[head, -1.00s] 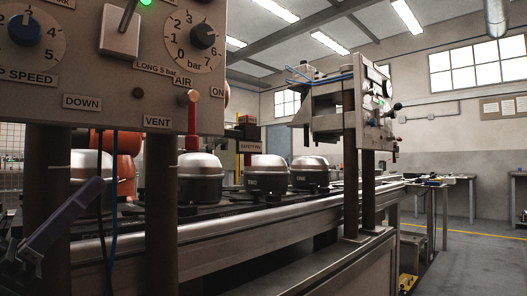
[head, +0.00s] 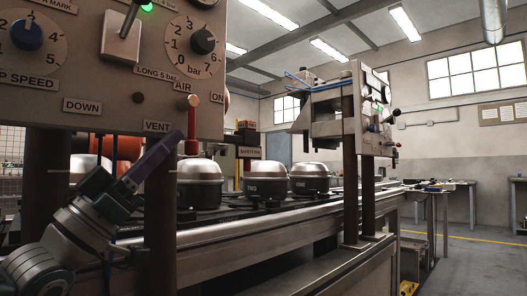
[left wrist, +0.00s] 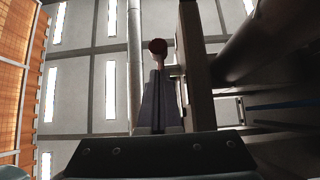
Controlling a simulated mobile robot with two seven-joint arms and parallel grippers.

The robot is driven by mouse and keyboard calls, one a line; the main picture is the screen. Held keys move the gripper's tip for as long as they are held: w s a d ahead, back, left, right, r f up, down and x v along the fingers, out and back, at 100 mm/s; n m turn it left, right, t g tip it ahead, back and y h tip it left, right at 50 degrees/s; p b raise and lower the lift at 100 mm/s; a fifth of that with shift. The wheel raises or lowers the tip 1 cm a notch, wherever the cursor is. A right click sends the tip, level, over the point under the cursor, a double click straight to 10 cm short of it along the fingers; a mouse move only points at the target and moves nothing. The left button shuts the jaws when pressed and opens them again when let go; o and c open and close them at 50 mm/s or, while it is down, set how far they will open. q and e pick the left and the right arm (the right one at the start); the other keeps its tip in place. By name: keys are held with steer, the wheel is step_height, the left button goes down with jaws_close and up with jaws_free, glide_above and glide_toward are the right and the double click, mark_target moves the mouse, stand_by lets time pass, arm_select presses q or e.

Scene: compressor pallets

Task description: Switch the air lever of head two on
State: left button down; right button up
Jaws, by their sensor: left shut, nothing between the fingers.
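No head number is readable on this panel. My left gripper (head: 178,135) is shut and empty, its purple fingers slanting up toward the lever from the lower left. The panel edge (left wrist: 196,65) stands close on the right there. My right gripper is not in view.
Dark posts (head: 161,215) hold the panel up over the conveyor rail (head: 250,229). Compressors marked TWO (head: 265,184) and ONE (head: 309,180) stand on the line. A second head with its panel (head: 372,115) stands farther back.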

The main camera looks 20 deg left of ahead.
arm_select(q)
steer(key=shift+w+d, duration=0.15)
steer(key=shift+w, duration=0.25)
